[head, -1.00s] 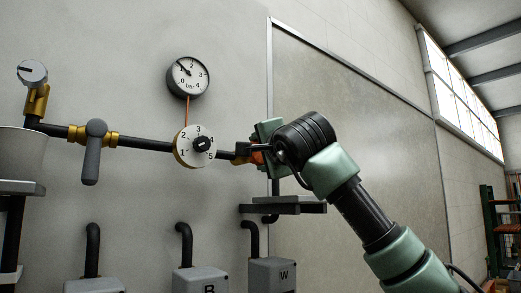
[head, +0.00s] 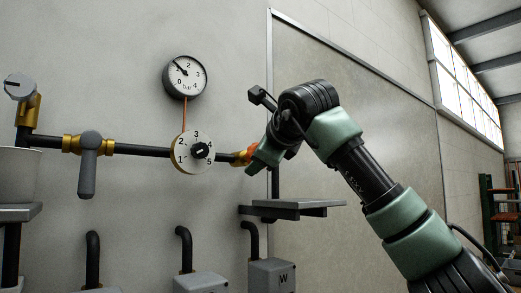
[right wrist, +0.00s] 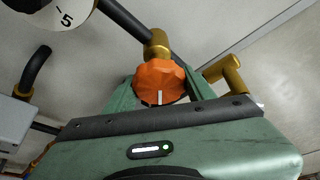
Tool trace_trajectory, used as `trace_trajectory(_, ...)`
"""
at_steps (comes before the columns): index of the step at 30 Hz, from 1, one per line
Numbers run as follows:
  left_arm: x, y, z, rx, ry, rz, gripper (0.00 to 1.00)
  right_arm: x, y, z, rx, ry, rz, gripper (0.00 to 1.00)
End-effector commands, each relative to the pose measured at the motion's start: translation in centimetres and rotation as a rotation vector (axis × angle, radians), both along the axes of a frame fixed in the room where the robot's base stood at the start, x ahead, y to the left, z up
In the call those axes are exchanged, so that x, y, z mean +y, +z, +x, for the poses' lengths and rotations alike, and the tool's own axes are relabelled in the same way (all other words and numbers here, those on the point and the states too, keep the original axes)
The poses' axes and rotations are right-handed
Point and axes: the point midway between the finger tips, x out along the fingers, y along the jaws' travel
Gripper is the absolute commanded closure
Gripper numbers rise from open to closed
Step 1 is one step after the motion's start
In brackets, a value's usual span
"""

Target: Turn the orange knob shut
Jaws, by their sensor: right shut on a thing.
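The orange knob (head: 254,152) sits at the right end of the black pipe, on a brass fitting. It shows larger in the right wrist view (right wrist: 160,82), scalloped, with a white line on its face pointing down toward the gripper body. My right gripper (head: 262,156) is at the knob, and in the wrist view its green fingers stand on both sides of the knob, shut on it. The head view shows only part of the knob, as the gripper covers the rest. My left gripper is not in view.
A numbered dial (head: 194,152) and a pressure gauge (head: 185,77) are left of the knob. A lever valve (head: 88,165) hangs further left.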

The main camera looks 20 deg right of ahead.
Motion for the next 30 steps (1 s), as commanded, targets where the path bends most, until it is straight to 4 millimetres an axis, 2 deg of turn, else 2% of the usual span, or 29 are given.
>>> trace_trajectory(1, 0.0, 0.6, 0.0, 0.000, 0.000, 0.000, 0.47, 0.0, 0.5, 0.0, 0.011, 0.000, 0.042, 0.87)
trace_trajectory(12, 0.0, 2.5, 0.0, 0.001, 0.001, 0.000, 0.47, -0.1, 0.4, 0.0, 0.131, 0.000, 0.375, 0.87)
trace_trajectory(30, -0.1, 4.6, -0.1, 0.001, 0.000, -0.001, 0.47, 0.1, 0.3, -0.1, 0.323, 0.002, 0.910, 0.87)
